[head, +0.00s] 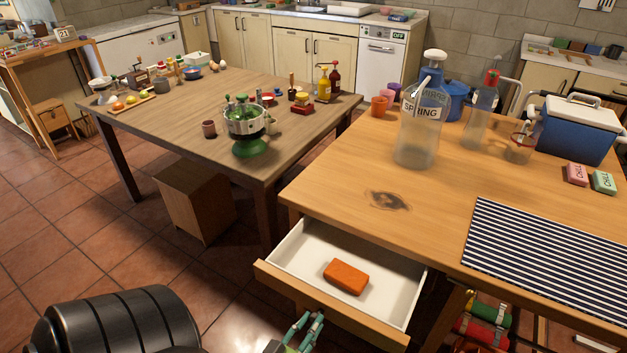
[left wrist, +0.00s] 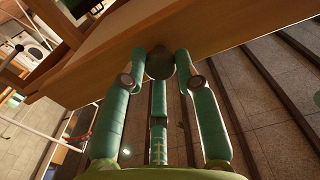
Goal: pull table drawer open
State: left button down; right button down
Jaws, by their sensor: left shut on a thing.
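The table drawer (head: 290,251) is pulled out from under the right-hand wooden table (head: 335,160). It has a wooden front and a white inside. An orange block (head: 346,277) lies in it. My left gripper (head: 312,318) is at the drawer front, low in the head view. In the left wrist view its green fingers (left wrist: 160,75) are shut around a dark round knob (left wrist: 160,62) on the drawer front (left wrist: 215,32). In the head view the knob is hidden. My right gripper is not in view.
The table bears a striped mat (head: 545,240), a clear spring-water bottle (head: 421,120) and a blue cooler (head: 575,130). A second table (head: 180,118) stands to the left, with a wooden box (head: 196,198) under it. The tiled floor (head: 70,235) at left is clear.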

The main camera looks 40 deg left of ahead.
pick_arm(q)
jog(key=shift+w+a+r, duration=0.1)
jog(key=shift+r, duration=0.2)
jog(key=c, duration=0.9)
grip_release()
jog(key=shift+f, duration=0.1)
jog(key=v, duration=1.2)
